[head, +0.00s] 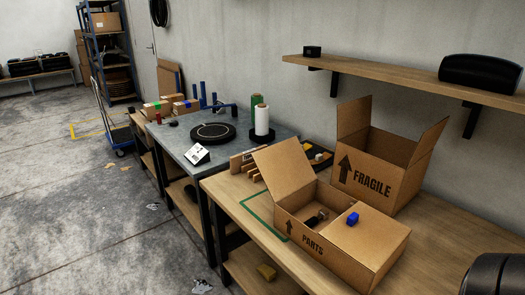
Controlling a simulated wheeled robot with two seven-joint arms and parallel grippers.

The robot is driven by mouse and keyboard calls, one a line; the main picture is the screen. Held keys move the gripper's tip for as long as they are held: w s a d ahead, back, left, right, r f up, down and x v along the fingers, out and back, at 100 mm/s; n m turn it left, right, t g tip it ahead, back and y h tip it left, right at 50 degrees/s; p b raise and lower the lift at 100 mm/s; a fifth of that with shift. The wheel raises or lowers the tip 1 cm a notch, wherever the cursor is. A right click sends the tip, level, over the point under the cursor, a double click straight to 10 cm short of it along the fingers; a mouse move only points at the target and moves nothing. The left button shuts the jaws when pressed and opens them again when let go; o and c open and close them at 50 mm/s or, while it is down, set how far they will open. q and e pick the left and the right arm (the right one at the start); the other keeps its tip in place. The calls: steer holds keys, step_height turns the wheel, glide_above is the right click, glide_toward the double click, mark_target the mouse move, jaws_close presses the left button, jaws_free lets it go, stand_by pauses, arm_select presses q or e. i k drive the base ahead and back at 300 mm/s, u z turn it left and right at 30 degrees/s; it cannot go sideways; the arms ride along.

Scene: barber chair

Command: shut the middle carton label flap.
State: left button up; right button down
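Several small brown cartons with coloured strips stand on the far end of the workbench: one (156,112) at the left, one (172,98) behind, and one (186,108) at the right. They are too small to tell any label flap or its state. Nearer, a carton marked PARTS (323,247) has its left flap (283,172) standing up and its right top half covered, with a blue block on it. Behind it, a carton marked FRAGILE (370,180) stands open with flaps raised.
A round black turntable (213,133), white roll (261,120), green roll (256,101) and printed card (197,153) are on the grey bench (185,148). A wall shelf (398,80) overhangs the wooden bench (228,187). Grey floor (75,220) is mostly clear at left.

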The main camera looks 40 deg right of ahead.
mark_target(284, 167)
steer(key=i, duration=2.75)
steer(key=z, duration=3.5)
